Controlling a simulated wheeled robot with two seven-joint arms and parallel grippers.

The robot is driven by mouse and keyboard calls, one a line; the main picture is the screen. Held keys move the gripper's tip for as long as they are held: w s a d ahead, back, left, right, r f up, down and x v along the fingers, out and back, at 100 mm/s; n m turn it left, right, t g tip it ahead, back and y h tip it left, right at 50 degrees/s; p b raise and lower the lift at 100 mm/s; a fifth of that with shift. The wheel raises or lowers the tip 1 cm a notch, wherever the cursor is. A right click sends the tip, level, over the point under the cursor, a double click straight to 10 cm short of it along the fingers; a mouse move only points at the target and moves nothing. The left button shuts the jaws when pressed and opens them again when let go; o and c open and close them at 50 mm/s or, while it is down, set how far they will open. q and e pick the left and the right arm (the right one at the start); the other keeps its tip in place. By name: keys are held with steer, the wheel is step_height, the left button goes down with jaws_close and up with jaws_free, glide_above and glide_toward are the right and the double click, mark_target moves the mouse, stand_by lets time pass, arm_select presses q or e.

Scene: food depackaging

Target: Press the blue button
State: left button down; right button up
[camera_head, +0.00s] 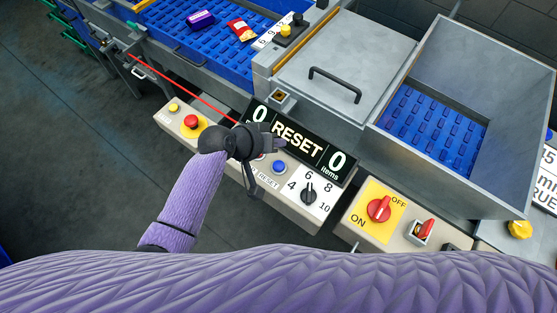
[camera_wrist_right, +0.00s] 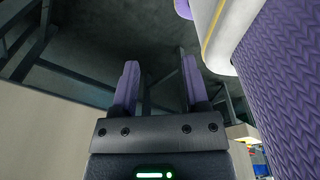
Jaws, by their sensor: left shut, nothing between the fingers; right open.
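The blue button (camera_head: 279,167) sits on the light control panel below the RESET display (camera_head: 299,140), with a printed RESET label to its left. My left gripper (camera_head: 277,144) is shut and empty, over the lower left part of the display, just above and left of the button in the picture. The button is in plain sight; I see no contact with it. My right gripper (camera_wrist_right: 158,72) shows only in the right wrist view; its two purple fingers are apart with nothing between them.
A red button (camera_head: 191,122) on yellow and a small yellow button (camera_head: 173,107) lie left on the panel. A black rotary knob (camera_head: 309,193) is right of the blue button. A red ON/OFF switch (camera_head: 379,208) is farther right. A hopper (camera_head: 473,69) and blue conveyor stand behind.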

mark_target(276, 167)
arm_select(q)
steer(key=shift+f, duration=0.15)
step_height(276, 167, down, 8)
steer(key=b, duration=0.8)
steer(key=shift+f+b, duration=0.35)
steer(key=shift+b, duration=0.05)
stand_by(0.4)
stand_by(1.0)
steer(key=shift+f, duration=0.35)
